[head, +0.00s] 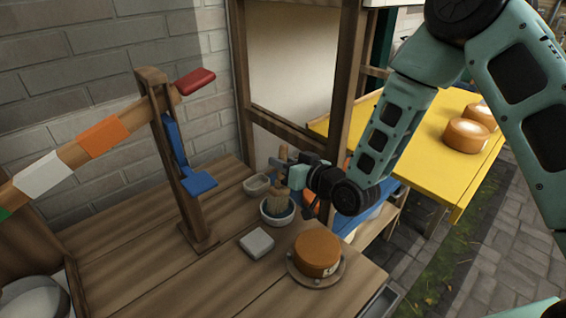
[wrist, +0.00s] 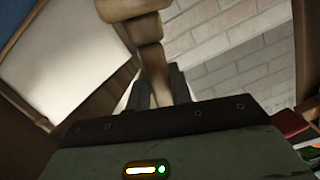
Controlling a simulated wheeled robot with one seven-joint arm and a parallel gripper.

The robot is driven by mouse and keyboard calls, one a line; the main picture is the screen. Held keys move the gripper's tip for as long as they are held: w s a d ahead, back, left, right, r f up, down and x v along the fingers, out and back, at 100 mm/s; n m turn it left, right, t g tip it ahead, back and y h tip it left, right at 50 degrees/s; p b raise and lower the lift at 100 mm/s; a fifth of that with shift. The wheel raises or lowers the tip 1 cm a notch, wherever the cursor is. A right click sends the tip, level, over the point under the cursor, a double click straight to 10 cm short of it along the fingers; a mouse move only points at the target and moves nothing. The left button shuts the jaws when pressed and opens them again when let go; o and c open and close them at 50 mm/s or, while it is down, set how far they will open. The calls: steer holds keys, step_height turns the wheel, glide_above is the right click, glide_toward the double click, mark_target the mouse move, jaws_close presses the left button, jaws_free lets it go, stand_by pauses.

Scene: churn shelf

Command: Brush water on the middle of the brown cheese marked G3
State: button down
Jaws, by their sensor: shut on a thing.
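My gripper (head: 286,167) is shut on the wooden handle of a brush (head: 283,152), above the wooden table. In the wrist view the brush handle (wrist: 153,62) stands between the fingers of my gripper (wrist: 157,92). The brush is roughly upright, and its lower end is at the round pale bowl (head: 277,217). Whether the bristles touch water cannot be told. The brown cheese (head: 317,247) sits on a round wooden board (head: 332,281) to the front right of the bowl.
A small pale dish (head: 257,184) stands behind the bowl, and a light square block (head: 257,243) lies left of the cheese. A wooden post (head: 173,160) with a blue piece and a striped lever rises at the left. A yellow table (head: 425,135) carries more cheeses (head: 466,135).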

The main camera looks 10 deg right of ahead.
mark_target(283, 149)
stand_by(0.4)
steer(key=shift+r+p, duration=2.1)
steer(key=shift+r, duration=1.4)
